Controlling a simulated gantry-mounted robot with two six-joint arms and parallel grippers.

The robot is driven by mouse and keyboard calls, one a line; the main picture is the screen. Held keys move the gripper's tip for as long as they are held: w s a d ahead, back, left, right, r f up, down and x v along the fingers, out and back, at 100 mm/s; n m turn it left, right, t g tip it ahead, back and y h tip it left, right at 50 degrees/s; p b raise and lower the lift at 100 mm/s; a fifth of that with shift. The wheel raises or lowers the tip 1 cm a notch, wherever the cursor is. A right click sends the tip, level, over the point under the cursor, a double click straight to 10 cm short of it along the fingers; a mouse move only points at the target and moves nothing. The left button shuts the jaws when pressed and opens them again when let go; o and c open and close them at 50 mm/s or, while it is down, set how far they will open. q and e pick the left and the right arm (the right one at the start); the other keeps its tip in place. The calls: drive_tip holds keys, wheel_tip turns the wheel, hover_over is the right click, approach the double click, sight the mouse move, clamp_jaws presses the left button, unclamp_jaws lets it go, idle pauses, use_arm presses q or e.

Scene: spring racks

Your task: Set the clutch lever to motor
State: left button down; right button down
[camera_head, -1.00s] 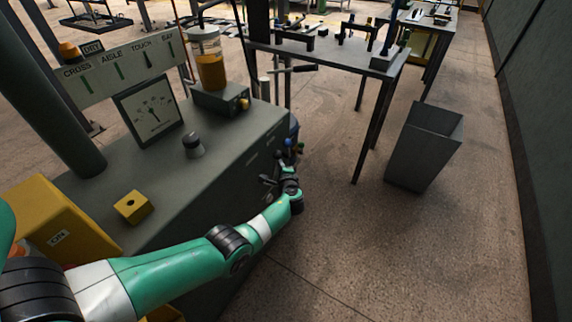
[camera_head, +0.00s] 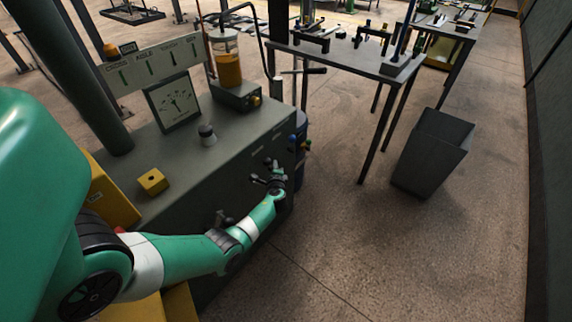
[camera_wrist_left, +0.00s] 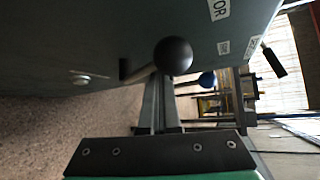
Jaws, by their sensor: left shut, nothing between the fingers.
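A black ball knob (camera_wrist_left: 173,56) on a short dark lever stands out from the grey cabinet face in the left wrist view. A white label (camera_wrist_left: 218,8) ending in "OR" is on the face beside it; the rest of the word is cut off. My left gripper (camera_wrist_left: 158,78) is shut and empty, its fingertips just below the knob. I cannot tell whether they touch it. In the head view my left gripper (camera_head: 271,178) is at the front face of the grey cabinet (camera_head: 232,168), near its right end, among small dark parts. My right gripper is out of view.
A yellow button box (camera_head: 152,181), a dark knob (camera_head: 207,135) and a gauge (camera_head: 176,104) are on the cabinet top. A grey bin (camera_head: 433,153) and a table (camera_head: 345,57) stand right. Floor in front is clear.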

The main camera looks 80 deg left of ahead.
use_arm(q)
drive_tip(key=shift+s+d+f, duration=0.15)
drive_tip(key=shift+s+f, duration=0.15)
drive_tip(key=shift+s, duration=0.05)
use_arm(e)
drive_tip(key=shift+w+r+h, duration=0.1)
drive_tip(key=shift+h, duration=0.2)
